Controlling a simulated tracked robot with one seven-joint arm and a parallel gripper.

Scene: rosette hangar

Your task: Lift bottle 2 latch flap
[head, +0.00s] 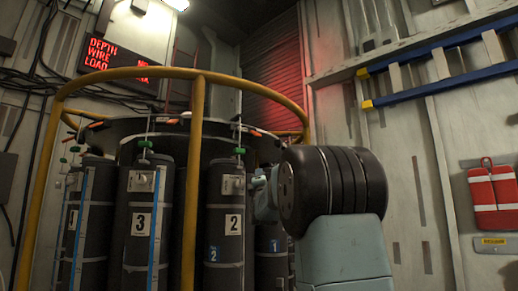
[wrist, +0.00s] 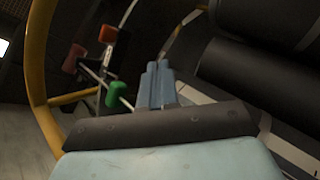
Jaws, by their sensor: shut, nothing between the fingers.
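Bottle 2 (head: 224,222) is a dark upright cylinder with a white "2" label, standing in the rosette left of my arm. A green knob (head: 239,151) sits on a thin stem above it. An orange piece (head: 255,133) lies on the dark ring above; I cannot tell whether it is the latch flap. My gripper (wrist: 157,68) is shut and empty, its pale fingers together. In the wrist view a green knob (wrist: 117,89) on a white stem is just left of the fingers, apparently apart from them.
A yellow guard rail (head: 196,150) rises in front of the bottles and curves around the rosette. Bottle 3 (head: 140,245) stands to the left.

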